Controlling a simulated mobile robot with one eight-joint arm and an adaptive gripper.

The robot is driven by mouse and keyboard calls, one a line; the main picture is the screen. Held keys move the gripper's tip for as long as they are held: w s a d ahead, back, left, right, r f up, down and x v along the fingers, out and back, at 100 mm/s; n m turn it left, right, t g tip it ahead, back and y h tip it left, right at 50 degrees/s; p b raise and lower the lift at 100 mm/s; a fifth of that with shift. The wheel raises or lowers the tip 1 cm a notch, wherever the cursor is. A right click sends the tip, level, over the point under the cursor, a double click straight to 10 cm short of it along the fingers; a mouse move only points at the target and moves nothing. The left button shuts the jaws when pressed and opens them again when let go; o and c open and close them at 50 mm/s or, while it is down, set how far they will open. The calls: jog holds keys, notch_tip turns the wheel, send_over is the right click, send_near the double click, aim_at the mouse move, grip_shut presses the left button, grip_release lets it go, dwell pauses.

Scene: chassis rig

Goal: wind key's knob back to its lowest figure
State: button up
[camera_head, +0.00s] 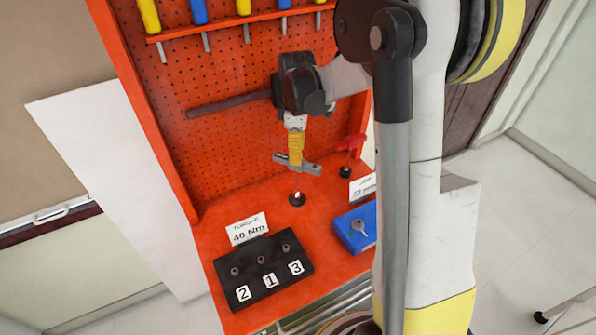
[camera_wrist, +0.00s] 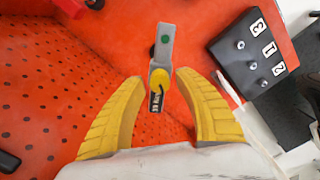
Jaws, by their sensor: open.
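The key shows in the wrist view as a grey bar (camera_wrist: 165,45) with a green dot, a round yellow knob (camera_wrist: 160,78) and a small dark scale (camera_wrist: 156,102). The figures on the scale are too small to read. My gripper (camera_wrist: 157,78) is open, with one yellow finger on each side of the knob and a gap to both. In the head view my gripper (camera_head: 296,150) points down over the red bench, and the grey bar (camera_head: 297,164) lies just below its fingers. The knob is hidden there.
A black block (camera_head: 264,275) with several bolts and number tags 2, 1, 3 stands at the bench front, behind it a card (camera_head: 247,229) reading 40 Nm. A pegboard (camera_head: 225,120) rises behind.

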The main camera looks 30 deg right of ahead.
jog(key=m, duration=0.4)
jog(key=shift+m, duration=0.4)
jog(key=m, duration=0.6)
jog(key=shift+b, duration=0.35)
jog(key=c, duration=0.8)
jog(key=shift+o, duration=0.2)
